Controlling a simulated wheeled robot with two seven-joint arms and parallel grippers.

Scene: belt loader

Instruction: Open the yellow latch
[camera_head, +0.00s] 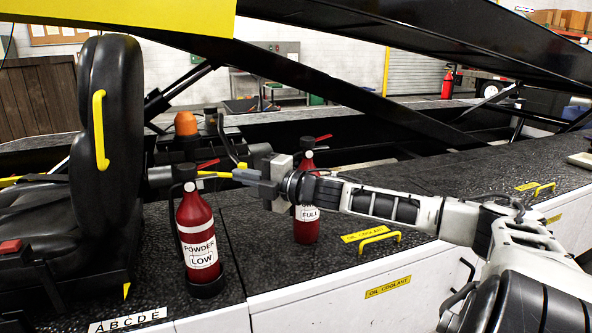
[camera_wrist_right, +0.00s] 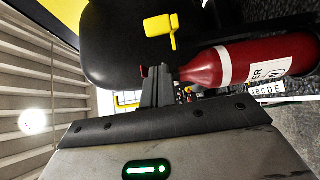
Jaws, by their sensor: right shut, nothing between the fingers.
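A yellow handle-shaped latch (camera_head: 100,130) is upright on the black seat back at the left of the head view. In the right wrist view a yellow piece (camera_wrist_right: 160,27) shows against the black seat, probably the same one. My right gripper (camera_head: 238,173) reaches in from the right above the black deck, its fingers pointing left toward the seat. In the right wrist view its fingers (camera_wrist_right: 160,72) are together and empty, apart from the yellow piece. A thin yellow strip (camera_head: 213,174) shows just left of the fingers in the head view; its nature is unclear. My left gripper is not visible.
A red extinguisher labelled POWDER LOW (camera_head: 197,235) stands between seat and gripper. A second red extinguisher (camera_head: 306,228) stands partly behind my right arm. Yellow deck handles (camera_head: 379,236) lie to the right. Black diagonal beams (camera_head: 330,95) cross behind.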

